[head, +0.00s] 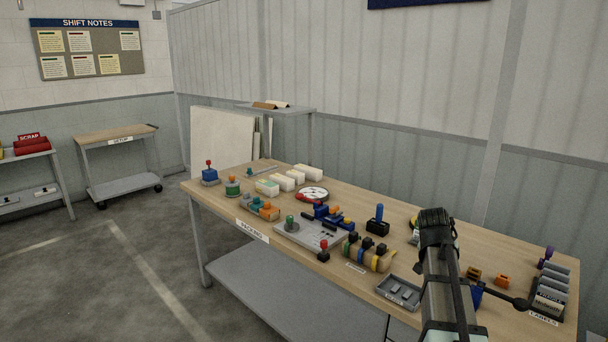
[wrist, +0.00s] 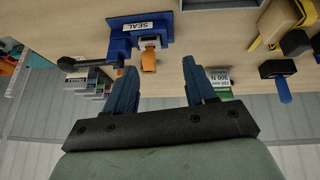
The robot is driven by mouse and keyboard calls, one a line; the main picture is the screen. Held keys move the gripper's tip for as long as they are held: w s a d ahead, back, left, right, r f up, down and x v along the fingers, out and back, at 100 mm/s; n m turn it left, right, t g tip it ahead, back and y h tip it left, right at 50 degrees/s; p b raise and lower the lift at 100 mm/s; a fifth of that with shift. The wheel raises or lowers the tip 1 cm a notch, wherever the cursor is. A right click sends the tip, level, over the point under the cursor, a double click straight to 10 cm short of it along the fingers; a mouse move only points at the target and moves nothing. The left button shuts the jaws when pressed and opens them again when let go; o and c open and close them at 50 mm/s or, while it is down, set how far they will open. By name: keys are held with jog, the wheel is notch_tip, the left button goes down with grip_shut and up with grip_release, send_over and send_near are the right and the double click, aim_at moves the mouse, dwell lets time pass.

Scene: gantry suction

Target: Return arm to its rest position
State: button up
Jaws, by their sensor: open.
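My gripper (wrist: 160,66) shows in the wrist view with its two blue fingers spread and nothing held between them. Past the fingertips lies the blue SEAL fixture (wrist: 119,38) with an orange piece (wrist: 149,60) on it; I cannot tell the exact gap. In the head view my arm rises from the bottom right, in front of the packing table (head: 222,202). My fingers cannot be made out there. The arm hides part of the table's right side, and only a blue part and a black ball-ended lever (head: 520,303) of the fixture show beside it.
A label rack (head: 550,295) stands at the table's right end. A grey tray (head: 399,292) lies left of my arm. Rollers, stamps and white blocks (head: 308,172) crowd the table further left. A cart (head: 117,135) stands at the back left, with open floor before it.

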jog(key=s+a+f+n+h, duration=0.2)
jog(key=s+a+f+n, duration=0.1)
jog(key=a+f, duration=1)
jog(key=s+a+f+n+g, duration=0.1)
jog(key=s+f, duration=0.2)
jog(key=f, duration=0.3)
jog(key=s+a+f+n+g+y, duration=0.1)
jog(key=s+f, duration=0.2)
jog(key=f, duration=0.3)
jog(key=s+a+f+g, duration=0.2)
jog(key=s+f, duration=0.1)
jog(key=f, duration=0.3)
jog(key=s+a+f+n+g+y, duration=0.1)
jog(key=s+a+f+g+y, duration=0.1)
jog(key=s+f, duration=0.6)
jog(key=s+a+f+n+g+y, duration=0.1)
jog(key=s+a+f+g+y, duration=0.1)
jog(key=s+f, duration=0.6)
jog(key=s+a+f+n+g+y, duration=0.1)
jog(key=s+f, duration=0.7)
jog(key=s, duration=1)
jog(key=shift+a+f+g+y, duration=0.4)
jog(key=shift+a+g, duration=0.4)
jog(key=shift+a, duration=0.1)
jog(key=shift+c, duration=0.4)
